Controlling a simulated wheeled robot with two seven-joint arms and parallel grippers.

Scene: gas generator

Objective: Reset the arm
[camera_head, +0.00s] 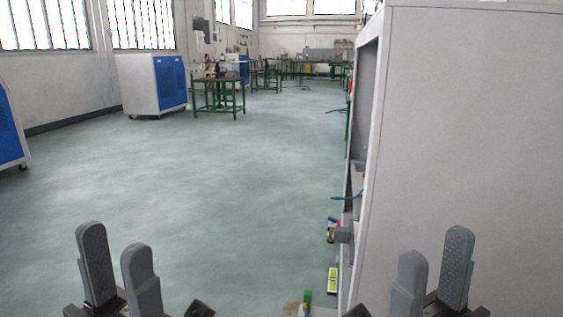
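My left gripper (119,268) is at the bottom left of the head view. Its two grey fingers point up with a narrow gap between them, and nothing shows in the gap. My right gripper (433,270) is at the bottom right, in front of the large grey cabinet (470,130). Its two fingers also stand apart with nothing between them. Both arms are mostly hidden below the picture's lower edge.
The grey cabinet fills the right side. Small items, among them a yellow-green one (333,280) and a green-capped one (308,297), show along its left edge. Blue-and-white units (152,85) and green-framed tables (217,95) stand further back. The floor (220,200) between is clear.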

